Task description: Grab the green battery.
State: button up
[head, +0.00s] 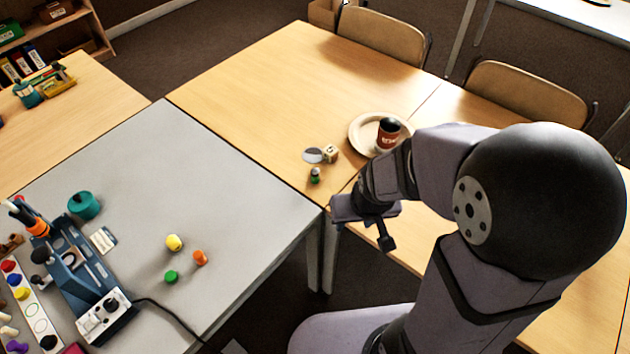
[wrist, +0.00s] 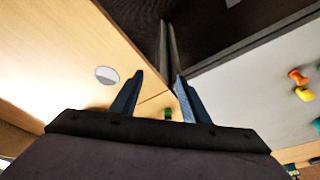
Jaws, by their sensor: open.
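The green battery (head: 315,175), small with a dark top, stands near the front edge of the wooden table, beside a small wooden cube. In the wrist view the green battery (wrist: 168,113) shows small between the two blue fingers, nearer the right one. My gripper (head: 362,222) is to the right of the battery and nearer the camera in the head view, apart from it, by the table edge. In the wrist view my gripper (wrist: 160,76) is open, with nothing held between its fingers.
A lettered wooden cube (head: 330,153) and a grey-white disc (head: 313,155) lie close behind the battery. A plate (head: 359,127) bears a brown cup (head: 388,134). The grey table (head: 150,180) holds yellow, orange and green pieces.

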jog(key=w+a+f+t+b, duration=0.3)
jog(key=w+f+t+b, duration=0.1)
jog(key=w+f, duration=0.4)
jog(key=t+b, duration=0.4)
jog(key=b, duration=0.1)
send_near(316, 178)
jog(key=shift+n+y, duration=0.3)
jog(key=shift+y, duration=0.1)
jog(key=f, duration=0.1)
jog(key=w+f, duration=0.1)
jog(key=d+f, duration=0.1)
jog(key=shift+w+d+f, duration=0.1)
jog(key=shift+w+f, duration=0.1)
jog(key=shift+f, duration=0.1)
jog(key=shift+w+a+t+b, duration=0.3)
jog(key=shift+w+t+b, duration=0.25)
jog(key=shift+t, duration=0.35)
jog(key=shift+w+a+r+t, duration=0.1)
jog(key=shift+w+r+t, duration=0.1)
jog(key=shift+r+t, duration=0.1)
jog(key=shift+w, duration=0.1)
jog(key=shift+p+x, duration=0.35)
jog(key=shift+x, duration=3.25)
jog(key=shift+a+f, duration=0.1)
jog(key=shift+a, duration=0.05)
jog(key=shift+c, duration=0.4)
grip_shut()
